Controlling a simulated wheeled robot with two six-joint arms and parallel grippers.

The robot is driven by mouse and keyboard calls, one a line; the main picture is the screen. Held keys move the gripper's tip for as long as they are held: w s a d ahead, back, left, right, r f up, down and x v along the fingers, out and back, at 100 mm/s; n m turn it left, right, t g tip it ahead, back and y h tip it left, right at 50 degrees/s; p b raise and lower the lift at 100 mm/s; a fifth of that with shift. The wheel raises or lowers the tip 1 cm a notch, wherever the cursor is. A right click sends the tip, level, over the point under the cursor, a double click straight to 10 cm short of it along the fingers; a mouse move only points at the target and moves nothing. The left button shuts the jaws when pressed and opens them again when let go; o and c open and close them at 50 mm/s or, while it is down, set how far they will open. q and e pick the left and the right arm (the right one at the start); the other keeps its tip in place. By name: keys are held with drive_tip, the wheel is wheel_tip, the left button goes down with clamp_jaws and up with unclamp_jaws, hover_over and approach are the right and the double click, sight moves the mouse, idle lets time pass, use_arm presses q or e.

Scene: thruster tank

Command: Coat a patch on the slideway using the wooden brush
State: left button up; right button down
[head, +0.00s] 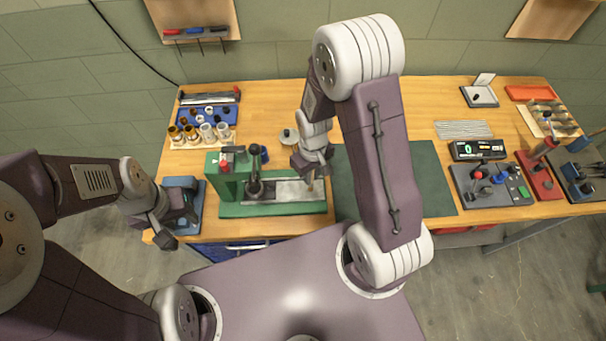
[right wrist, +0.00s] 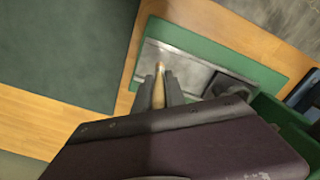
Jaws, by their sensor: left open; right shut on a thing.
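The slideway (head: 301,191) is a grey metal plate on a green machine base, left of the table's middle; it also shows in the right wrist view (right wrist: 185,66). My right gripper (head: 313,174) is over the right end of the slideway and is shut on the wooden brush (right wrist: 158,90). The brush's tip points at the slideway; I cannot tell whether it touches. No coated patch can be made out. My left gripper (head: 166,231) is open and empty, off the table's front left edge, beside a blue vise-like block (head: 184,187).
The green machine's column (head: 228,176) rises left of the slideway. A dark green mat (head: 430,178) lies clear to the right. A display box (head: 477,150) and button panel (head: 491,184) stand further right.

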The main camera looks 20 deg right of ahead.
drive_tip(key=shift+s+d, duration=0.25)
drive_tip(key=shift+d, duration=0.65)
drive_tip(key=shift+a+f, duration=0.1)
drive_tip(key=shift+w+a+p, duration=0.2)
drive_tip(key=shift+w+a, duration=0.05)
drive_tip(key=shift+a, duration=0.5)
drive_tip(key=shift+w+a+p, duration=0.15)
drive_tip(key=shift+w+a, duration=0.05)
drive_tip(key=shift+a, duration=0.55)
drive_tip(key=shift+w+a, duration=0.25)
drive_tip(key=shift+a, duration=0.6)
drive_tip(key=shift+w+a, duration=0.2)
drive_tip(key=shift+a, duration=0.6)
drive_tip(key=shift+w+a, duration=0.25)
drive_tip(key=shift+a, duration=0.6)
drive_tip(key=shift+p, duration=0.35)
wheel_tip(320, 180, up, 6)
drive_tip(key=p, duration=0.5)
